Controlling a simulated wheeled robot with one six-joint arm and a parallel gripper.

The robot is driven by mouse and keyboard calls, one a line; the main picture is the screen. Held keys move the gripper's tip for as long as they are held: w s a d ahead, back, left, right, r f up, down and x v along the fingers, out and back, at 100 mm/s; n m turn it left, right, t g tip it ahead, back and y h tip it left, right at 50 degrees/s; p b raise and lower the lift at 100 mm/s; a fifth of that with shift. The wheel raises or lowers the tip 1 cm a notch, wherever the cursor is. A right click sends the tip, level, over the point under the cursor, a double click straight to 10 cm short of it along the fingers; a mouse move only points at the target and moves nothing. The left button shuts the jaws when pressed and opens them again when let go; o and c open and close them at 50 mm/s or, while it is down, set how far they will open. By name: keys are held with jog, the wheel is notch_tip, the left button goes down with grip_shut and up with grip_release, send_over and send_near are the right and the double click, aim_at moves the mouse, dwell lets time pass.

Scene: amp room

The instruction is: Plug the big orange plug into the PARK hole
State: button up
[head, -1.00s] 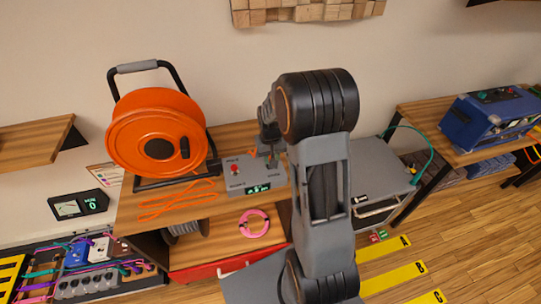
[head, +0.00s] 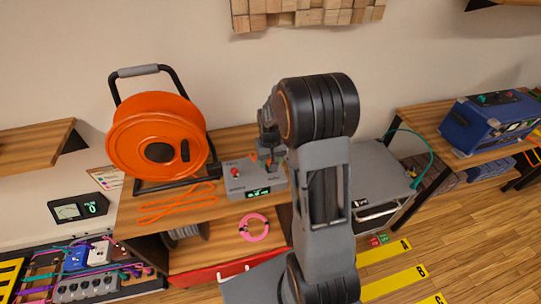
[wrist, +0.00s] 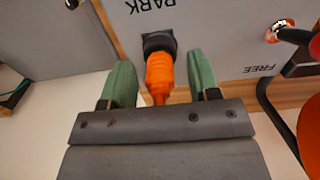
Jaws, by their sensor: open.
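In the wrist view the big orange plug (wrist: 160,76) stands with its tip end at a black round socket (wrist: 158,42) beside the upside-down word PARK. Its tip is hidden in the socket; how deep I cannot tell. My gripper (wrist: 160,62) is open, with one green finger on each side of the plug and small gaps visible. The plug's rear end is hidden behind my gripper body. In the head view the grey box (head: 236,184) sits on the wooden bench, and my arm hides part of it.
An orange cable reel (head: 150,115) stands left of the box, with an orange cable (head: 165,205) lying in front. A pink ring (head: 254,228) is on the lower shelf. In the wrist view, another orange-tipped part (wrist: 280,30) is near the FREE label.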

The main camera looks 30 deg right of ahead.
notch_tip(320, 180, up, 14)
jog(key=shift+f, duration=0.15)
dwell(0.3)
jog(key=shift+w, duration=0.1)
dwell(0.4)
jog(key=s+a+n+t, duration=0.1)
jog(key=s+a, duration=0.3)
jog(key=s, duration=0.4)
jog(key=s+a+r+n+t, duration=0.1)
jog(key=s+a+t, duration=0.1)
jog(key=s+a, duration=0.3)
jog(key=shift+s+a+r+t, duration=0.3)
jog(key=shift+s+t, duration=0.1)
jog(key=shift+s, duration=1.05)
jog(key=shift+c, duration=0.2)
